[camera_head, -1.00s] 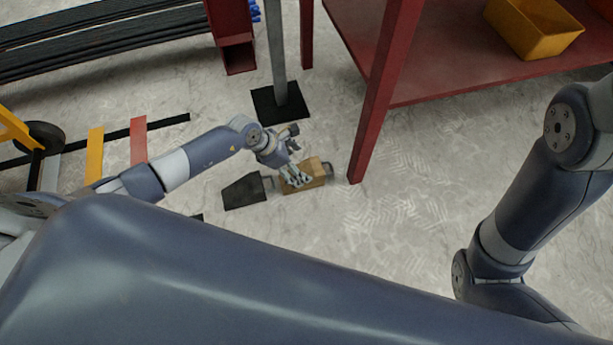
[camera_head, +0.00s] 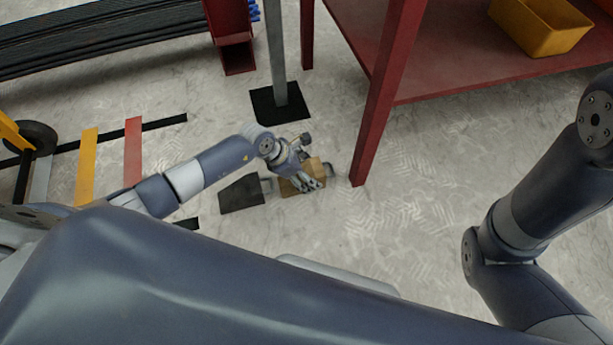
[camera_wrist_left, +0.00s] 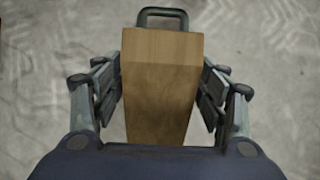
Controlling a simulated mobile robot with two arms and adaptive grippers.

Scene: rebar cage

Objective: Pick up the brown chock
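The brown chock (camera_head: 290,188) is a wooden wedge-like block with a dark metal handle at one end, on the floor by the red table leg. In the left wrist view the chock (camera_wrist_left: 162,85) lies between the two fingers, its handle toward the top. My left gripper (camera_head: 312,184) is over the chock in the head view and hides part of it. In the left wrist view my left gripper (camera_wrist_left: 160,95) is open, with a finger on each side; narrow gaps show beside the block. My right gripper is out of view; only the right arm shows.
A black chock (camera_head: 242,193) with a handle lies just left of the brown one. A red table leg (camera_head: 374,125) stands close on the right. A grey post on a black base plate (camera_head: 280,103) stands behind. Floor at the lower right is clear.

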